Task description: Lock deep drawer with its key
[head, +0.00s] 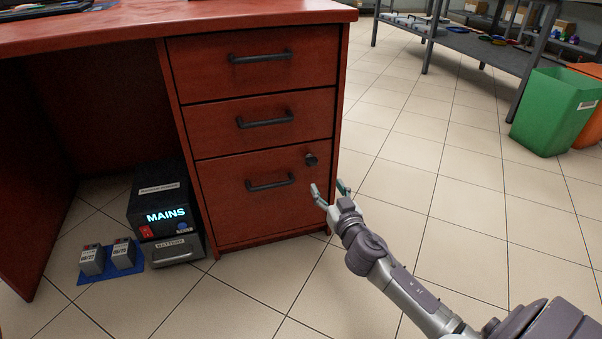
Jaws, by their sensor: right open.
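The deep drawer (245,208) is the lowest and tallest of the three drawers in a red-brown desk. It is closed. A dark lock (311,160) sits at its upper right corner, and something dark stands out from it; I cannot tell if this is the key. A dark bar handle (270,182) is on the drawer front. My right gripper (328,191) is open and empty, just below and right of the lock, apart from it. My left gripper is not in view.
The upper drawers (255,62) are closed. A black power unit marked MAINS (160,210) stands under the desk, beside two grey batteries on a blue mat (88,277). A green bin (553,112) and shelving (470,42) stand at the right. The tiled floor between is clear.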

